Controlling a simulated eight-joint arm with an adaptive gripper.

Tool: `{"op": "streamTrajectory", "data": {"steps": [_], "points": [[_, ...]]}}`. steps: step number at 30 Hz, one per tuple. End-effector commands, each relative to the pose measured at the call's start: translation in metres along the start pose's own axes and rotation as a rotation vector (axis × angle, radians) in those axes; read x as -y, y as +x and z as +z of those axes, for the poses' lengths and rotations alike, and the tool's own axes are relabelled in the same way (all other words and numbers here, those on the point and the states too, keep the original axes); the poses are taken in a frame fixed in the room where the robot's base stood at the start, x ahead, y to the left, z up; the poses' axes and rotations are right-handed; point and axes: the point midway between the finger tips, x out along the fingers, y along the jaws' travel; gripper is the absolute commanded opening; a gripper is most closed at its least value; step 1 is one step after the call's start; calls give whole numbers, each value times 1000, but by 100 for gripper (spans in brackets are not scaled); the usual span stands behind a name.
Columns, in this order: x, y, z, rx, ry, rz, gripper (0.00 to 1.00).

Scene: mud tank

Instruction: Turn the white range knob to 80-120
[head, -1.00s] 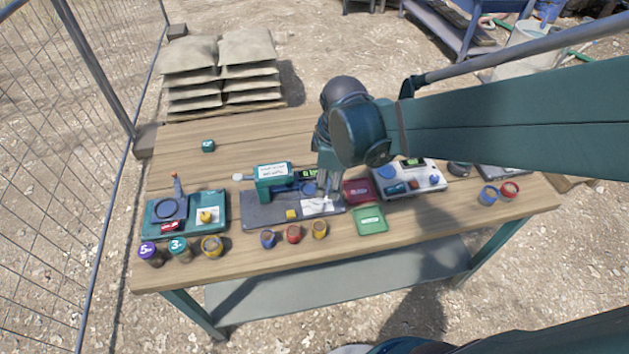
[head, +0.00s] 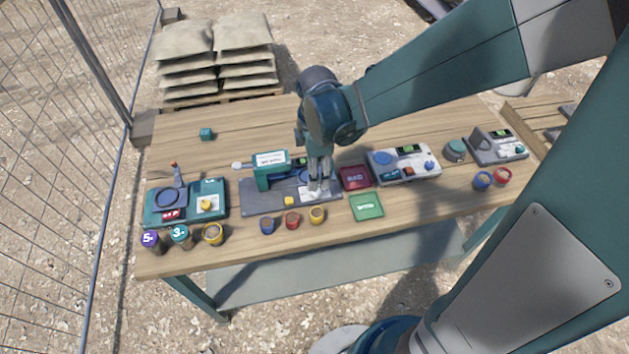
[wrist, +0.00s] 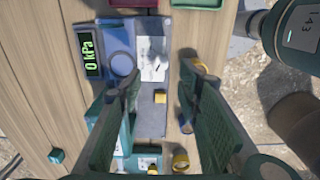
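The grey instrument plate (head: 262,199) lies mid-table with a teal housing (head: 270,168) on it. In the wrist view it carries a display reading 0 kPa (wrist: 92,55), a blue ring (wrist: 122,64) and a yellow block (wrist: 160,97). A white dial card (wrist: 151,52) is at its right end. A small pale shape (wrist: 155,63) on the card looks like the white range knob; its setting is too small to read. My gripper (head: 317,187) points down over the card, partly hiding it. In the wrist view its fingers (wrist: 163,77) stand apart, with nothing between them.
A red BAD tray (head: 355,178) and a green tray (head: 367,207) lie just right. Small blue, red and yellow pots (head: 292,221) stand in front. Another teal instrument (head: 187,203) is at left, and a white one (head: 404,165) at right. Bare wood lies behind.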

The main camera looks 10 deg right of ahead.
Motion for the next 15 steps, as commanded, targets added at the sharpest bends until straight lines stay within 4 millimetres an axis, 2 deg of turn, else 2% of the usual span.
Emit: {"op": "streamTrajectory", "data": {"steps": [8,15], "points": [[0,5,0,0,1,0,34],[0,22,0,0,1,0,34]]}}
